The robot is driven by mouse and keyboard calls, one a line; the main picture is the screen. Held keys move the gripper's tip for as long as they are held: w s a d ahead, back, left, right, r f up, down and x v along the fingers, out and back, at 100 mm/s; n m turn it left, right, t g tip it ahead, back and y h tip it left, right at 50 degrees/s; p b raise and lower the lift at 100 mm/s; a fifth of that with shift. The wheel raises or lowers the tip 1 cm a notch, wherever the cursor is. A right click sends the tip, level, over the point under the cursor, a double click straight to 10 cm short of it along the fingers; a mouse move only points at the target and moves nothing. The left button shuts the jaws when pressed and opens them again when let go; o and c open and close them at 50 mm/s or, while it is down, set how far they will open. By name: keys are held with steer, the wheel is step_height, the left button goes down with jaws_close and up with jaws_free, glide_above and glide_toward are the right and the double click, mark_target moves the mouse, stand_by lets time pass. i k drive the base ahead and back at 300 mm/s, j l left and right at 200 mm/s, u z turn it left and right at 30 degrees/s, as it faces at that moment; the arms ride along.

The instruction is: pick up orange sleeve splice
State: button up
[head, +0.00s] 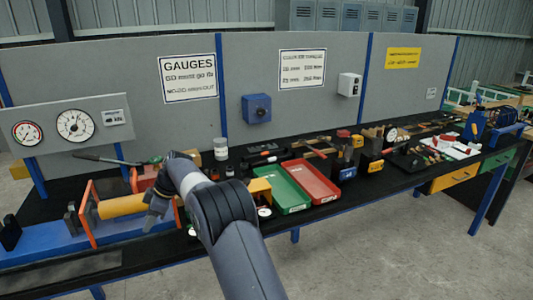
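A yellow-orange cylinder (122,206) lies level between upright orange plates on a blue bench fixture at the left. I cannot tell if it is the orange sleeve splice. A small orange-yellow block (259,188) stands to the right of my arm, at the left end of the green tray. My gripper (152,220) points down near the right end of the cylinder and overlaps it in the picture. Its fingertips are small and dark. I cannot tell if it touches the cylinder, or if it is open or shut. My arm hides part of the bench behind it.
A green tray (285,187) and a red tray (314,181) lie right of my arm. The blue fixture (50,243) has upright orange plates (88,213). Tools crowd the bench's right; a gauge panel (70,127) stands at the left.

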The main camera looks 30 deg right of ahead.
mark_target(285, 148)
steer(key=l+u, duration=0.15)
steer(key=l, duration=0.6)
steer(key=i+l, duration=0.25)
steer(key=l, duration=0.2)
steer(key=i+l, duration=0.2)
steer(key=l, duration=0.2)
steer(key=i+l+z, duration=0.1)
steer(key=i+l, duration=0.15)
steer(key=l, duration=0.2)
steer(key=i+l, duration=0.25)
steer(key=l, duration=0.2)
steer(key=i+l, duration=0.25)
steer(key=l, duration=0.15)
steer(key=l+z, duration=0.15)
steer(key=l, duration=0.15)
steer(key=k, duration=0.05)
